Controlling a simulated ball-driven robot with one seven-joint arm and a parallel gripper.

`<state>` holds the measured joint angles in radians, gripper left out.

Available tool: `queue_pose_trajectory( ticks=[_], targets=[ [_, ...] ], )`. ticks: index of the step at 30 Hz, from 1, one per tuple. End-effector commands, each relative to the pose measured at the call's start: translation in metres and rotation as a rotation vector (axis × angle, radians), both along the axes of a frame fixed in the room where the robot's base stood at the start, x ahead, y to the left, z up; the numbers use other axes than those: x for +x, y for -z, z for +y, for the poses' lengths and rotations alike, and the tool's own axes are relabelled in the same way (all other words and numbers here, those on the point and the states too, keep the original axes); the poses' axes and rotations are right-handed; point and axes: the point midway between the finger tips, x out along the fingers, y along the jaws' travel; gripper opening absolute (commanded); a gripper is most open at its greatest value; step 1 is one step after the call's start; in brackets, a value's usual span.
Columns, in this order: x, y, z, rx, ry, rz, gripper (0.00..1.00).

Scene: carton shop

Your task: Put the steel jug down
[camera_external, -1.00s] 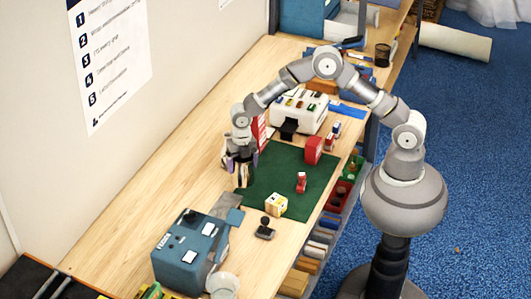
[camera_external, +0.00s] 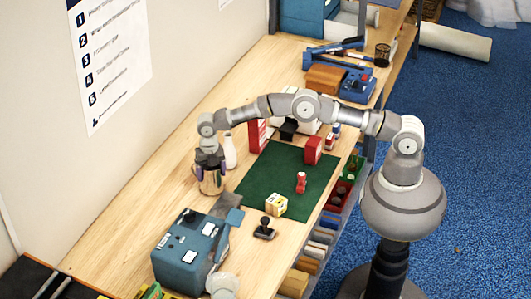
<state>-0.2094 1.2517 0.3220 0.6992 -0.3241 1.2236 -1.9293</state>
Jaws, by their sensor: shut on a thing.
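My gripper (camera_external: 210,166) is shut on the steel jug (camera_external: 211,186), a shiny brownish-grey vessel held upright. The jug is over the bare wood of the workbench (camera_external: 160,215), just left of the green mat (camera_external: 258,185). The fingers cover its upper part. I cannot tell whether its base touches the wood.
A white bottle (camera_external: 229,151) stands close behind the jug. A blue-grey machine (camera_external: 190,252) is in front, with a grey-blue plate (camera_external: 228,214) beside it. Red boxes, a yellow-white cube (camera_external: 276,204) and a black stamp (camera_external: 264,229) are to the right. Bare wood lies left of the jug.

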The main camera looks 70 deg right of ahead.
Motion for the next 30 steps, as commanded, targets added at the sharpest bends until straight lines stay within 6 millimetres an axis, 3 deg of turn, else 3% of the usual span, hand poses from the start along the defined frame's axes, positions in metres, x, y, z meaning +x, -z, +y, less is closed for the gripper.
queue_pose_trajectory(
  ticks=[10, 11, 12, 13, 22, 30],
  targets=[
    [0.000, 0.003, 0.000, 0.001, 0.000, -0.002, 0.37],
    [0.000, 0.003, 0.000, 0.000, 0.000, -0.001, 0.88],
    [0.000, 0.003, 0.000, 0.000, 0.000, -0.001, 0.98],
    [0.000, 0.003, 0.000, 0.000, 0.000, -0.001, 1.00],
    [0.001, -0.005, 0.000, 0.001, 0.000, -0.004, 1.00],
    [0.001, -0.063, 0.000, 0.001, 0.000, -0.005, 1.00]
  ],
)
